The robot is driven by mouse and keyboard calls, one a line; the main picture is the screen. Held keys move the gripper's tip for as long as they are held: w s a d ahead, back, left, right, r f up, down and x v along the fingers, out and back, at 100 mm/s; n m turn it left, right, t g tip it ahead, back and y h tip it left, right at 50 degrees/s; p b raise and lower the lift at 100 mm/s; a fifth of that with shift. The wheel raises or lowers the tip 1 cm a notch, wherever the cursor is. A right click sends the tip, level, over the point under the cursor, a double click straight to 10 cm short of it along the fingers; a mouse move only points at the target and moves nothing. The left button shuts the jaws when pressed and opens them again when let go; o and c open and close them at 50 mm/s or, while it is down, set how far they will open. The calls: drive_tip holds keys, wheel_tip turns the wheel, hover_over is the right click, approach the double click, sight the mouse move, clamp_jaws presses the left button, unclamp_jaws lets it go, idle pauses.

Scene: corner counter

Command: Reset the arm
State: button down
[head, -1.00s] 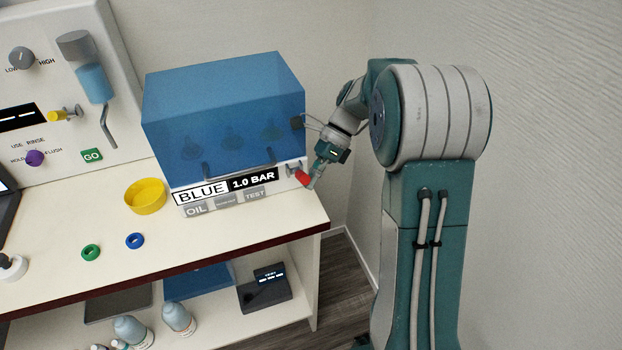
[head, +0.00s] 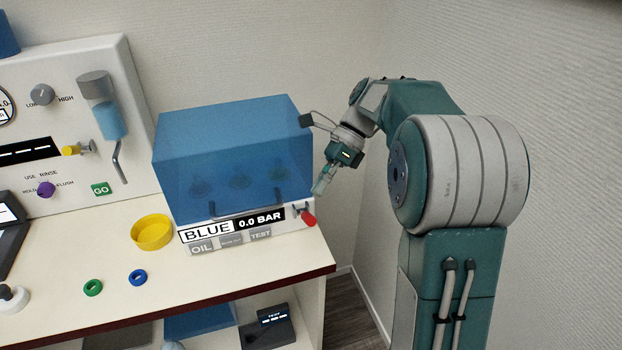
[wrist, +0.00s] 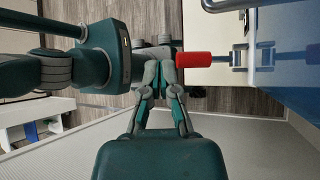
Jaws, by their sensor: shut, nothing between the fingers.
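My gripper (head: 319,188) is in the air just right of the blue-covered box (head: 235,160), above the red handle (head: 308,220) on the box's lower right front. In the wrist view my gripper (wrist: 161,75) has its fingers together and empty. The red handle (wrist: 193,60) shows beside the fingertips there; a gap between them is hard to judge in that view, but they are apart in the head view. The box's display (head: 262,219) reads BLUE and 0.0 BAR.
A panel with a GO button (head: 102,189) stands at the left. A wall is close on the right.

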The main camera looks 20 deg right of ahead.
drive_tip(key=s+a+n+t+h, duration=0.1)
drive_tip(key=s+n+t+h, duration=0.3)
drive_tip(key=s+n, duration=0.5)
drive_tip(key=s+a+n+t+h, duration=0.2)
drive_tip(key=s+n+t+h, duration=0.2)
drive_tip(key=s+n, duration=0.6)
drive_tip(key=shift+s+a+n+t, duration=0.25)
drive_tip(key=shift+n+t, duration=0.15)
drive_tip(key=shift+t, duration=0.5)
